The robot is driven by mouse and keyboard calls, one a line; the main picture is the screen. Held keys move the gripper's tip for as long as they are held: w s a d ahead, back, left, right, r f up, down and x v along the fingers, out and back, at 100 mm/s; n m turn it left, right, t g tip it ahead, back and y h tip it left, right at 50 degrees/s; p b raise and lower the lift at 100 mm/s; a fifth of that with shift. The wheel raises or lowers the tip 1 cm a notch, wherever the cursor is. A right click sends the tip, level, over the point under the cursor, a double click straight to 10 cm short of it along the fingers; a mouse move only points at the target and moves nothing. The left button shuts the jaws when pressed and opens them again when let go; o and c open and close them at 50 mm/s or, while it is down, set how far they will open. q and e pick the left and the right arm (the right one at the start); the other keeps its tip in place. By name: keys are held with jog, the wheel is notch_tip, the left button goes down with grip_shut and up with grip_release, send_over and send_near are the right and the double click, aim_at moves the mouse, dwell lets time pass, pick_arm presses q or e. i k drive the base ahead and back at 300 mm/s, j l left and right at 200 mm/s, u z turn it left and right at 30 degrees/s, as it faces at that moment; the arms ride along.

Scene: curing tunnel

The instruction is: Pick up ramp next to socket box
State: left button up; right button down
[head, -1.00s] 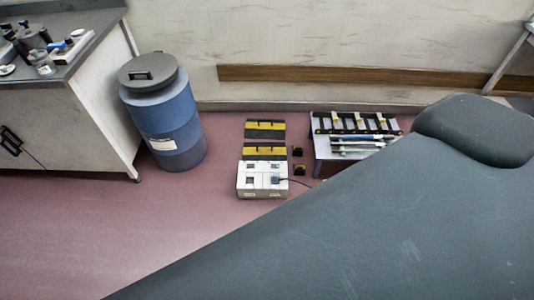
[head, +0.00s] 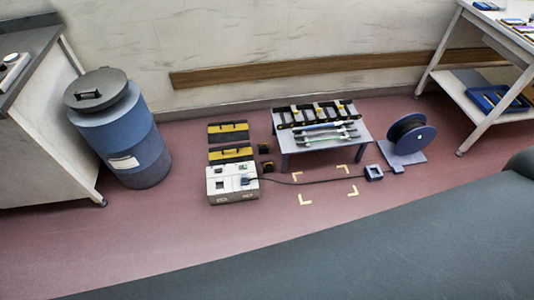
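Two flat yellow-and-black ramp pieces with dark handles lie on the floor behind the socket box. The far ramp (head: 228,132) is nearer the wall. The near ramp (head: 231,154) lies just behind the white socket box (head: 231,187), close to its back edge; I cannot tell if they touch. Two small black-and-yellow pieces (head: 266,166) stand right of the ramps. Neither of my grippers shows in the head view.
A low table (head: 355,140) with rods and a black-yellow rack stands right. A blue drum (head: 120,135) stands left. A large dark grey surface (head: 330,250) fills the foreground.

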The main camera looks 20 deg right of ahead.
aim_at(238, 152)
jog(key=j+z, duration=0.1)
jog(key=z, duration=0.35)
jog(key=i+j+z, duration=0.1)
jog(key=z, duration=0.35)
jog(key=j+z, duration=0.15)
jog(key=z, duration=0.3)
jog(key=j+z, duration=0.9)
jog(key=k+j+z, duration=0.4)
jog(key=j+z, duration=0.15)
jog(key=k+j, duration=0.25)
jog(key=j, duration=0.2)
jog(key=k+j+z, duration=0.1)
jog(key=k+j, duration=0.15)
jog(key=j, duration=0.2)
jog(key=k+j, duration=0.25)
jog(key=j, duration=0.15)
jog(key=k+j+z, duration=0.15)
jog(key=j, duration=0.25)
jog(key=k, duration=0.1)
